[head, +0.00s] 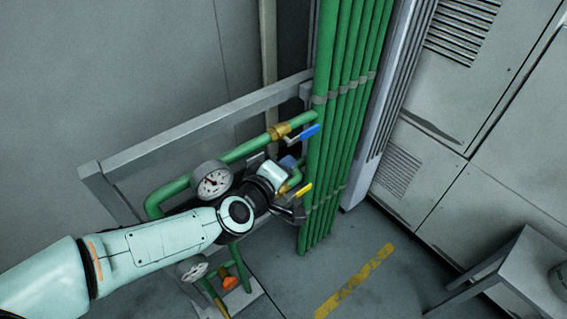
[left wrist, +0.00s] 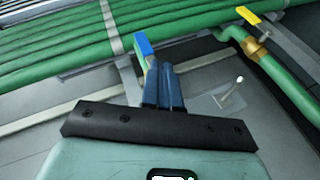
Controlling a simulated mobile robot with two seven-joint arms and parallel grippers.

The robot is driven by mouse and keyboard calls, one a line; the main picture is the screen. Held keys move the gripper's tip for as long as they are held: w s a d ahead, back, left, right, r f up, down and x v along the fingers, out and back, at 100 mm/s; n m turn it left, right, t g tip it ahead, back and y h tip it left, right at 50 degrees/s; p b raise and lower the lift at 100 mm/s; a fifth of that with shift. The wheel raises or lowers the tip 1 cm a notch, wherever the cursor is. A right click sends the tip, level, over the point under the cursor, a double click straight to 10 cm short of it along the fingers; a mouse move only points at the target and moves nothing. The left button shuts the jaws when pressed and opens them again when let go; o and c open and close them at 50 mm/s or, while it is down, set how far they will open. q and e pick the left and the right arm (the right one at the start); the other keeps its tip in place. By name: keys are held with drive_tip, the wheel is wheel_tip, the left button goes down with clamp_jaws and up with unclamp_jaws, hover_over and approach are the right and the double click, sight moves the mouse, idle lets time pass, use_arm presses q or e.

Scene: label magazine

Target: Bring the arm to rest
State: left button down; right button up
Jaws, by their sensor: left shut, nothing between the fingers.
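My left arm (head: 165,240) reaches in from the left across the pipe rack. Its gripper (head: 289,162) is at the rack, between a valve with a blue handle (head: 303,133) and a valve with a yellow handle (head: 303,189). In the left wrist view the blue fingers (left wrist: 164,72) are together with nothing between them. The blue handle (left wrist: 145,46) shows just beyond the fingertips; I cannot tell whether they touch. The yellow handle (left wrist: 248,15) is at the upper right there. My right gripper is not in view.
Upright green pipes (head: 345,110) stand right of the gripper. A pressure gauge (head: 212,181) sits close to my wrist, and a lower gauge (head: 192,268) is below the arm. A grey rack rail (head: 190,128) runs behind. Grey cabinets (head: 440,190) stand at the right; floor between is open.

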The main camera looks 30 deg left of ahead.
use_arm(q)
drive_tip(key=shift+s, duration=0.4)
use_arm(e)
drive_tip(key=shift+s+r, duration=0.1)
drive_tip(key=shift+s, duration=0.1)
